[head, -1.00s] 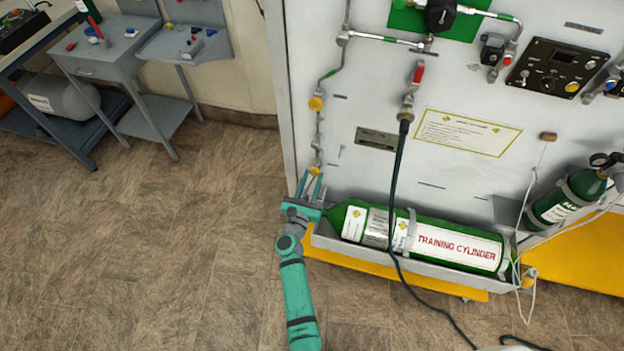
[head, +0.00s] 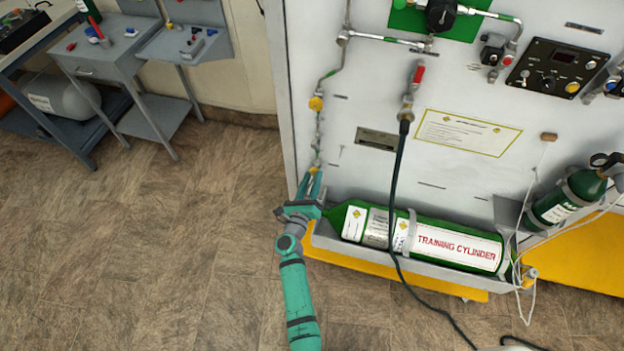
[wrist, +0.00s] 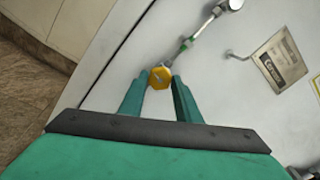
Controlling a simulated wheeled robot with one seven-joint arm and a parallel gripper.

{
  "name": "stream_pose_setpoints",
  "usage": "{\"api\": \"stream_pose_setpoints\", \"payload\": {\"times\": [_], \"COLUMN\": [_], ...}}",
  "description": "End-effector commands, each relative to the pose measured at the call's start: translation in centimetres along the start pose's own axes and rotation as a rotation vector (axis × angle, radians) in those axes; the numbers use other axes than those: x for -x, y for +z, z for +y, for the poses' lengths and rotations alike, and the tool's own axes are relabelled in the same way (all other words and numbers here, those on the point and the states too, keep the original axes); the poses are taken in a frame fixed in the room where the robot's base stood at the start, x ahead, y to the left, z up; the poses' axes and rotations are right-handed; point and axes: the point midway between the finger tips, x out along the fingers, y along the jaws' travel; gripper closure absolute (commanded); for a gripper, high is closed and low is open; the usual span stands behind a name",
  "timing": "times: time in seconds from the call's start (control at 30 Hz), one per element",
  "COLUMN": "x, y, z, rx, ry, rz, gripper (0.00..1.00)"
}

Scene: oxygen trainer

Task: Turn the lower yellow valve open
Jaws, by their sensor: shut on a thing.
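The lower yellow valve (wrist: 160,77) is a small yellow knob on the white panel, on a thin pipe with a green band. In the head view the lower valve (head: 314,169) shows only partly behind my fingers. My gripper (head: 310,187) is at the panel's lower left, and in the wrist view its fingertips (wrist: 161,82) are on both sides of the knob, closed against it. The upper yellow valve (head: 316,103) sits higher on the same pipe line.
A green training cylinder (head: 455,246) lies in a grey tray just right of my gripper. A dark hose (head: 397,185) hangs in front of the panel. The floor (head: 150,250) to the left is clear. A grey bench (head: 105,55) stands at the back left.

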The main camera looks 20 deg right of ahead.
Motion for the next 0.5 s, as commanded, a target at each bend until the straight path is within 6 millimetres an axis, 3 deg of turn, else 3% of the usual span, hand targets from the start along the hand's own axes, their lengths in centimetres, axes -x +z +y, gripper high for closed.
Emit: {"api": "stream_pose_setpoints", "payload": {"times": [0.4, 0.43, 0.5], "x": [0.09, 0.09, 0.08], "y": [-0.01, -0.01, -0.01], "z": [0.1, 0.1, 0.1], "rx": [0.009, 0.009, 0.009], "ry": [0.002, 0.002, 0.002], "rz": [0.0, 0.0, 0.0], "gripper": [0.92, 0.68, 0.51]}}
